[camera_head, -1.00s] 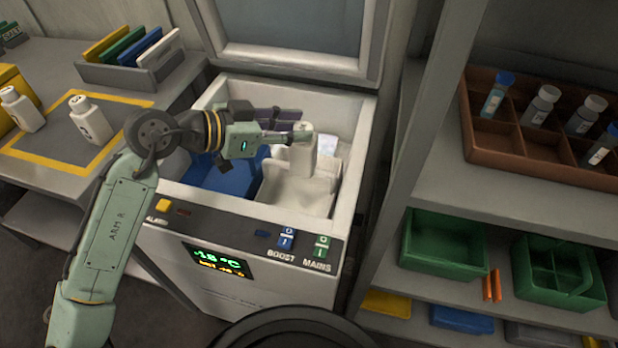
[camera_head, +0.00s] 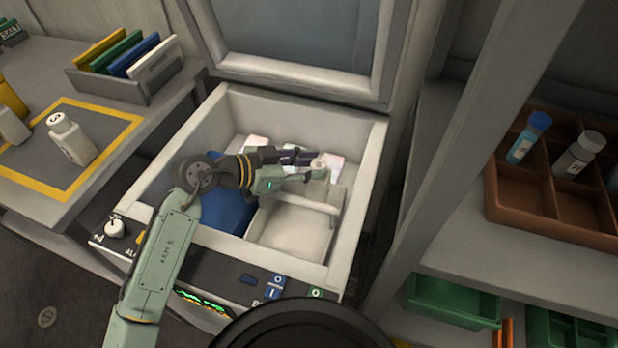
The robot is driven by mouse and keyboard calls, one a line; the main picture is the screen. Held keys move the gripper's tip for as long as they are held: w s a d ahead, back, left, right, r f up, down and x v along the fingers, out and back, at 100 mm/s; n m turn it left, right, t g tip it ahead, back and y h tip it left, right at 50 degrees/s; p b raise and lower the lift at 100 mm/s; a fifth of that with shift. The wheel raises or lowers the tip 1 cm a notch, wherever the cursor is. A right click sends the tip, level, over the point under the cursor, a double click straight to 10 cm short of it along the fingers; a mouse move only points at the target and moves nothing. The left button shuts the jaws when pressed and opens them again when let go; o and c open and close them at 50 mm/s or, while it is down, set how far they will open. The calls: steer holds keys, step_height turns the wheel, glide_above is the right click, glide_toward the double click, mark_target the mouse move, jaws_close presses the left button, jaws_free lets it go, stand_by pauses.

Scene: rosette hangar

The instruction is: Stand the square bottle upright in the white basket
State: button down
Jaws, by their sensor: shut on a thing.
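The white square bottle (camera_head: 319,164) shows mostly as its top at my gripper's fingertips, over the back part of the open chest freezer. Its lower part is largely hidden. My gripper (camera_head: 309,165) is shut on it near the top. The white basket (camera_head: 290,232) stands inside the freezer on the right, with a pale handle bar across it. The bottle appears at or beyond the basket's far end; whether it is inside or touching the floor I cannot tell.
A blue basket (camera_head: 226,209) stands left of the white basket, partly under my arm. Pale packets (camera_head: 336,166) lie at the freezer's back. The lid (camera_head: 300,72) is raised. White bottles (camera_head: 72,140) stand on the left bench; a brown divided tray (camera_head: 545,205) is on the right shelf.

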steer(key=shift+f, duration=1.75)
steer(key=shift+f, duration=0.55)
steer(key=c, duration=1.2)
jaws_free()
steer(key=shift+r, duration=0.4)
steer(key=b+v, duration=0.2)
steer(key=v, duration=1)
steer(key=shift+r, duration=0.25)
